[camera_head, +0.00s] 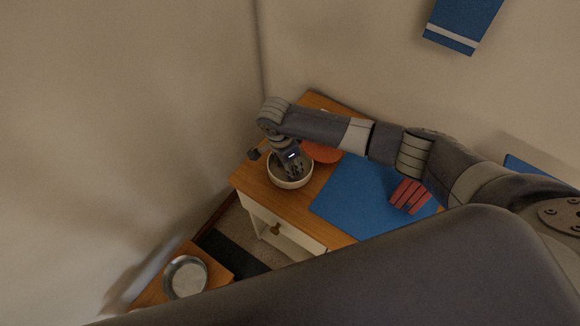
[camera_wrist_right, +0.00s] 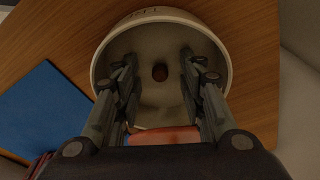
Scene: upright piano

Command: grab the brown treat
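The brown treat (camera_wrist_right: 160,72) is a small dark brown piece lying on the bottom of a white bowl (camera_wrist_right: 105,50). In the head view the bowl (camera_head: 289,184) stands on the wooden top of a small cabinet, and the treat does not show there. My right gripper (camera_head: 295,173) points down into the bowl. In the right wrist view its two fingers (camera_wrist_right: 158,62) are apart, one on each side of the treat, with a gap on both sides. How far the tips are above the treat is hard to tell. My left gripper is not in view.
An orange-red round thing (camera_head: 324,152) sits beside the bowl, partly behind my arm. A blue mat (camera_head: 345,200) with a red striped item (camera_head: 410,196) lies to the right. A metal bowl (camera_head: 186,278) stands on a lower wooden surface. A wall is close on the left.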

